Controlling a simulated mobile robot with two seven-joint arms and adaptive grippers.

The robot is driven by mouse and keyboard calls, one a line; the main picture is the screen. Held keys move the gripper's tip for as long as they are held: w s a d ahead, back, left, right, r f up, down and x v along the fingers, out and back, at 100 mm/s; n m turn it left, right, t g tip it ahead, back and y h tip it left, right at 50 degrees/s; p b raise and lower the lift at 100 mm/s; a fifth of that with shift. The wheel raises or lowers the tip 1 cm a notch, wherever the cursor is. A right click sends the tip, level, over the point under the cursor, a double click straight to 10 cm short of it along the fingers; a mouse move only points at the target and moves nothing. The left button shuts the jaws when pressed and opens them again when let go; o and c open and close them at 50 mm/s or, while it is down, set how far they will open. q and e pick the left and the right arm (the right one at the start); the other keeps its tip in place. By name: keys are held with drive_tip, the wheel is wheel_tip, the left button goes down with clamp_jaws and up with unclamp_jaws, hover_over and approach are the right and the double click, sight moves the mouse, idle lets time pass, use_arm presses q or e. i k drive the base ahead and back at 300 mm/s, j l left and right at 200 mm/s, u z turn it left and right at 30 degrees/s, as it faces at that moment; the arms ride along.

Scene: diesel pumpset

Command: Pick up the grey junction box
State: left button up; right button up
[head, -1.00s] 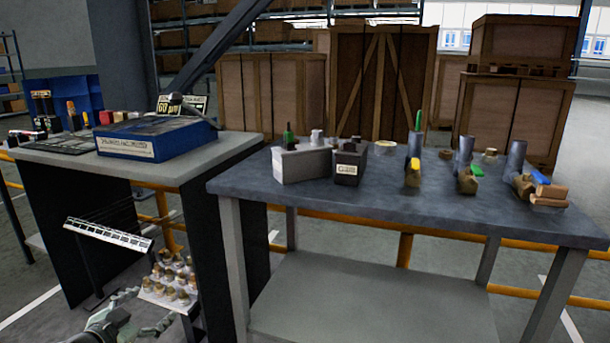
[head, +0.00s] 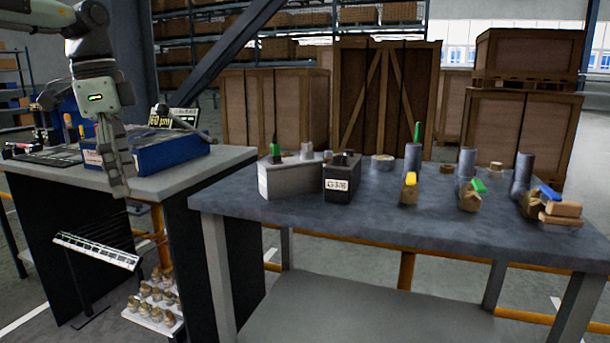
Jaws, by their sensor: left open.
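A light grey box (head: 289,180), which looks like the grey junction box, stands on the near left part of the blue-grey table (head: 400,235). A green-topped item shows at its back edge. A dark box with a white label (head: 341,185) stands close beside it on the right. My left gripper (head: 119,184) hangs pointing down in front of the left bench, well to the left of the grey box. It is open and I see nothing held in it. My right gripper is not in view.
The left bench (head: 190,172) carries a blue bin (head: 172,150), partly hidden by my arm. The table's front middle is clear. Wooden crates (head: 385,95) stand behind.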

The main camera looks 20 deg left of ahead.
sight(280, 178)
drive_tip(key=i+l, duration=0.9)
drive_tip(key=i, duration=0.25)
